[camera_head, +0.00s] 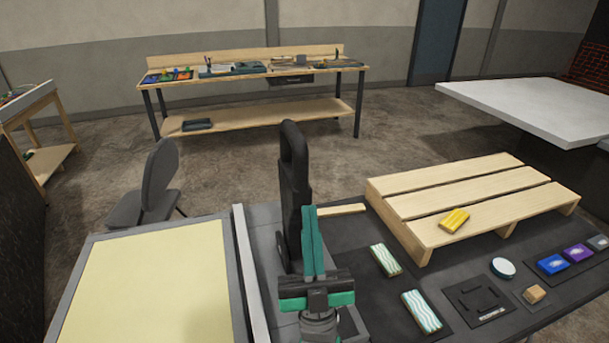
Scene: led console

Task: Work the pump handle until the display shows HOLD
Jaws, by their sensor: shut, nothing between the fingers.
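A tall black upright piece with a slotted loop at its top (292,165) stands near the middle of the head view; it looks like the pump handle, though I cannot be sure. My gripper (312,212), with green fingers, is shut and empty. Its fingers overlap the lower right side of the black piece in the picture; I cannot tell whether they touch it. The base of the black piece is partly hidden behind my gripper. No display reading HOLD or any other word is legible in this view.
A pale yellow panel (150,295) lies at the left. On the right, a wooden pallet (455,195) bears a yellow block (454,221).

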